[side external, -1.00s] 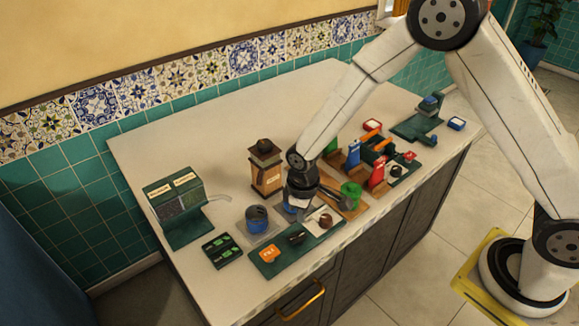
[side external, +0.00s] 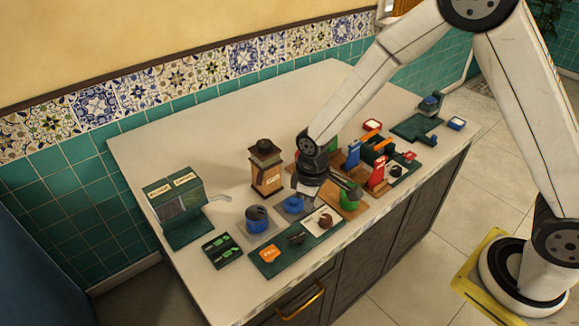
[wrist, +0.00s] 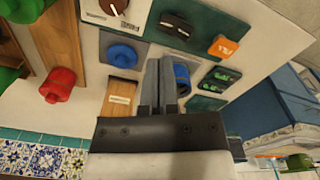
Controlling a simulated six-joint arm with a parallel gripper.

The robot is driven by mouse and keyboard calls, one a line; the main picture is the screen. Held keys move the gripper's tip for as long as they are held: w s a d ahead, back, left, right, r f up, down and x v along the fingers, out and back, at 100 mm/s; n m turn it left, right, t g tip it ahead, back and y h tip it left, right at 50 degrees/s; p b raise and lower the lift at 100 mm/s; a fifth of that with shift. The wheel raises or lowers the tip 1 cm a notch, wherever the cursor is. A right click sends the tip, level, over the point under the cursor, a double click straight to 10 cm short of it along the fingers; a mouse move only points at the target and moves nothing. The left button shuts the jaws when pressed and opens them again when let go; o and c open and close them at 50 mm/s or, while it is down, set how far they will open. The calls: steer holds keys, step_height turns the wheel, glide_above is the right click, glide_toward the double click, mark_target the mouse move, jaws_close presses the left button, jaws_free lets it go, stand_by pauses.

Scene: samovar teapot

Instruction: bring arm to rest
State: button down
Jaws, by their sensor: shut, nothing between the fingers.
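My gripper (side external: 307,192) is above the middle of the counter, fingers down, over the blue round piece (side external: 294,204). In the wrist view my gripper (wrist: 160,62) has its two grey fingers together with nothing between them. The blue round piece (wrist: 122,53) shows beside the fingers, apart from them in that view. The blue pot (wrist: 182,75) is on their other side; it also shows on a grey plate in the side view (side external: 257,218). The exact height of the fingertips above the counter is hard to tell.
A wooden tower (side external: 265,168) stands behind the gripper. A green dispenser box (side external: 176,205) is at the left. A green panel with an orange button (side external: 269,254) lies in front. Red, blue and green pieces (side external: 376,172) crowd the right. The back counter (side external: 220,130) is clear.

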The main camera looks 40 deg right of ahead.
steer(key=s+d+r+m+t, duration=0.2)
steer(key=s+d+r+m, duration=0.3)
steer(key=s+d+r, duration=0.4)
steer(key=shift+s+d+r, duration=0.25)
steer(key=shift+s+d, duration=0.25)
steer(key=shift+s, duration=0.7)
